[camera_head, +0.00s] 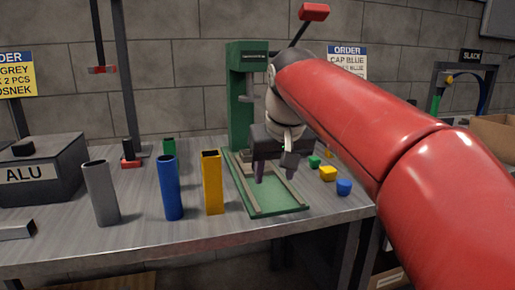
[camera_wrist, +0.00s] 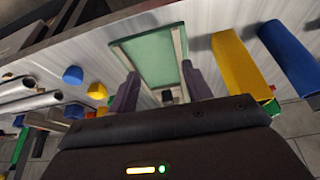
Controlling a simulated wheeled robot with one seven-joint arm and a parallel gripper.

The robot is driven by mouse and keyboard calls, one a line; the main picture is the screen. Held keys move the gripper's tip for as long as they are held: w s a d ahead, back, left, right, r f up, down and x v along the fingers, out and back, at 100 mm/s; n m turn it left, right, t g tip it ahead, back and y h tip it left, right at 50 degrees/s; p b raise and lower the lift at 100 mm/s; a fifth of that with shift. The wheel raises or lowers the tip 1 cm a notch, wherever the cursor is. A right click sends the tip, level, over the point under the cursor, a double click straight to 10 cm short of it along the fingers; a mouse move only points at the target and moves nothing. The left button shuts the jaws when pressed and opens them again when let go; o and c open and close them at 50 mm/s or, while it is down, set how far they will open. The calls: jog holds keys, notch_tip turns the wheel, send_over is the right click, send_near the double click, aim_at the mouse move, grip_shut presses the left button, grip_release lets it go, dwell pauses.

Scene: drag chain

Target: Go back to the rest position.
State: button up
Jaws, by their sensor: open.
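My gripper (camera_head: 274,172) is open and empty in the head view, above the base of a green press (camera_head: 240,110). In the wrist view its two purple-grey fingers (camera_wrist: 160,92) stand apart, with the press's green base plate (camera_wrist: 155,55) and its light rails between and beyond them. No object is between the fingers. My red arm reaches in from the right and hides part of the table and the back wall.
A grey tube (camera_head: 101,195), a blue tube (camera_head: 169,188) and a yellow tube (camera_head: 212,183) stand left of the press. Small caps, including a yellow one (camera_head: 328,173) and a blue one (camera_head: 344,187), lie right of it. An ALU box (camera_head: 40,172) stands far left.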

jog(key=s+d+f+m, duration=0.1)
jog(key=s+d+f, duration=0.3)
jog(key=s+f, duration=0.2)
jog(key=s+d+f+m, duration=0.1)
jog(key=s+d+f, duration=0.3)
jog(key=s+f, duration=0.3)
jog(key=s+d+f+t+h, duration=0.1)
jog(key=s+d+f, duration=0.3)
jog(key=s+f, duration=0.3)
jog(key=shift+s+f+m, duration=0.15)
jog(key=shift+s+m, duration=0.25)
jog(key=shift+s, duration=0.05)
